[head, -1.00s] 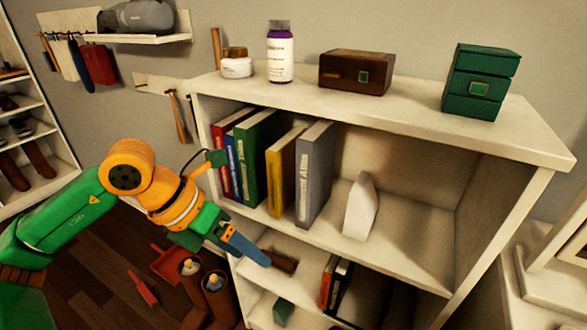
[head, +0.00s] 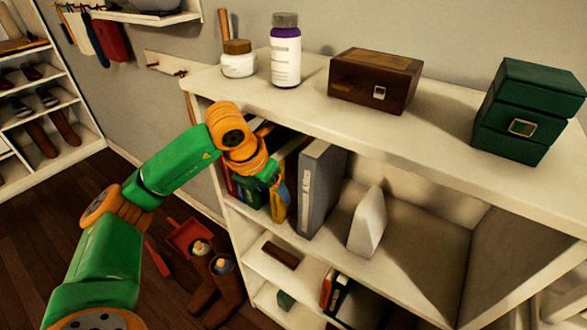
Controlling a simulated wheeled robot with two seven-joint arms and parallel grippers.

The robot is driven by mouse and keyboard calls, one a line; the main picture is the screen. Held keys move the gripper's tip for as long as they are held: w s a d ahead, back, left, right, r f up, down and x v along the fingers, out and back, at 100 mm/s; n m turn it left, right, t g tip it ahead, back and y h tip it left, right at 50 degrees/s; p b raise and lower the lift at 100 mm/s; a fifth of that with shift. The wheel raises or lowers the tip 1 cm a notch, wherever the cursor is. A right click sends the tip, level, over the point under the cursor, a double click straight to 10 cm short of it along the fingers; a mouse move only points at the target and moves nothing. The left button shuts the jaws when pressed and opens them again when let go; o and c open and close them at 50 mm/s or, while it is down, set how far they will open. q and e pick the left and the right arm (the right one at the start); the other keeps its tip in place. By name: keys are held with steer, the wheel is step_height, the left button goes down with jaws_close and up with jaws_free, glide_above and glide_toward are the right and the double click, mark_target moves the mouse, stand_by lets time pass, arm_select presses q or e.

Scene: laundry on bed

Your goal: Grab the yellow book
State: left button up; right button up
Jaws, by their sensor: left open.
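The yellow book (head: 279,206) stands upright on the upper shelf, between a green book and a thick grey book (head: 318,190). My left arm reaches in from the left, and my left gripper (head: 277,190) is in front of the yellow book's spine. The wrist and the gripper hide most of the yellow book and much of the books to its left. The gripper is open; whether its fingers touch the book cannot be made out. My right gripper is not in view.
A white bookend (head: 367,222) stands right of the grey book, with bare shelf beyond. On the shelf top are a white jar (head: 238,63), a purple bottle (head: 285,55), a brown box (head: 374,80) and a green box (head: 530,110). Brown boots (head: 222,290) stand on the floor.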

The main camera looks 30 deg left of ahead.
arm_select(q)
steer(key=shift+w+d+f, duration=0.1)
steer(key=shift+w+f, duration=0.5)
steer(key=shift+w, duration=0.15)
jaws_close()
steer(key=shift+r, duration=0.1)
stand_by(0.8)
